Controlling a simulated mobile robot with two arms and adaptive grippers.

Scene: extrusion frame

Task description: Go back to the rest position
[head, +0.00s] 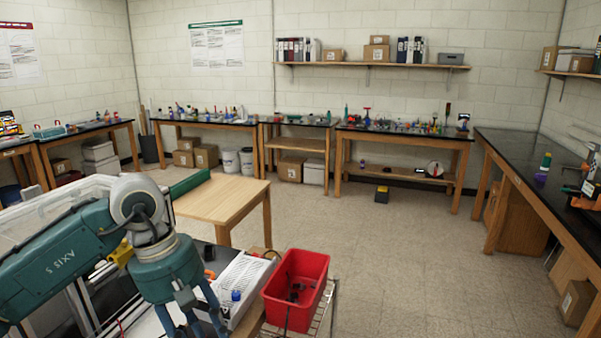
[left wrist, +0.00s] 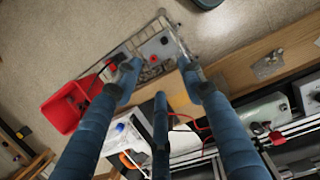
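My left arm comes in from the left in the head view, and its gripper (head: 192,312) points down at the bottom edge, where the fingertips are partly cut off. In the left wrist view the fingers of my left gripper (left wrist: 160,76) are spread apart with nothing held between them. Below them are a wooden edge (left wrist: 272,58) and a wire rack holding a grey box (left wrist: 157,48). My right gripper is in neither view.
A red bin (head: 310,264) stands just right of my left gripper, beside a white perforated tray (head: 246,278). A wooden table (head: 222,196) is beyond the arm. Benches line the walls, including a black-topped one (head: 528,160) at right. The middle floor (head: 410,260) is clear.

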